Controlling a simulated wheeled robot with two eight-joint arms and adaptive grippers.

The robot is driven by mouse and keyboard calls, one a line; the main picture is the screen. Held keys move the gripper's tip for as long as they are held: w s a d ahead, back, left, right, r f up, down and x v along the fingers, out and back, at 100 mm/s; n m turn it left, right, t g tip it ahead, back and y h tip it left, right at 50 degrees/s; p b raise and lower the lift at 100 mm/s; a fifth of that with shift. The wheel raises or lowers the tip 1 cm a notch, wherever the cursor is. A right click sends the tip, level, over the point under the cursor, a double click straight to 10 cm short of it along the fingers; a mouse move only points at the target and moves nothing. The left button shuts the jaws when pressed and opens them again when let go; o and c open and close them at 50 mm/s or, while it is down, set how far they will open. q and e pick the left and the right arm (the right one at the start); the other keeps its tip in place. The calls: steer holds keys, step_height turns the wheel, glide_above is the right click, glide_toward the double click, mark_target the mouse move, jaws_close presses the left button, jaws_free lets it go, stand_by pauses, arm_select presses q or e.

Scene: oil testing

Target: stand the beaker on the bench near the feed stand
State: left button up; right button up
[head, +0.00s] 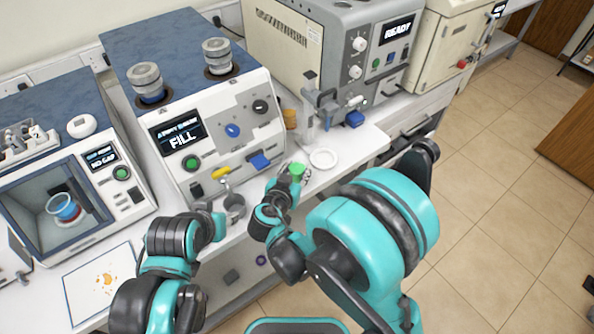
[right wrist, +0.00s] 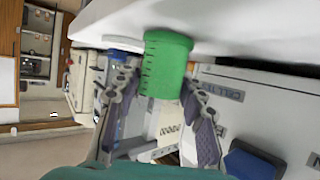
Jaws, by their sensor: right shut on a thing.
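The green beaker (head: 297,170) is at the front edge of the bench (head: 352,145), beside a white round dish (head: 323,158). My right gripper (head: 284,190) is shut on it. In the right wrist view the beaker (right wrist: 165,65), with dark graduation marks, sits between the two fingers (right wrist: 160,105), close to the white bench surface (right wrist: 240,25). I cannot tell whether it touches the bench. A grey upright stand (head: 311,105), likely the feed stand, is behind the dish. My left gripper (head: 209,212) is low at the bench front; its jaw opening is unclear.
A grey cup (head: 234,206) and yellow-handled part (head: 221,173) are near my left gripper. The "FILL" machine (head: 205,115) and "READY" machine (head: 345,40) stand behind. A stained white sheet (head: 100,283) lies at left. Bench right of the dish is clear.

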steer(key=shift+f, duration=0.2)
steer(key=o, duration=1.4)
steer(key=shift+c, duration=0.2)
steer(key=shift+r, duration=0.1)
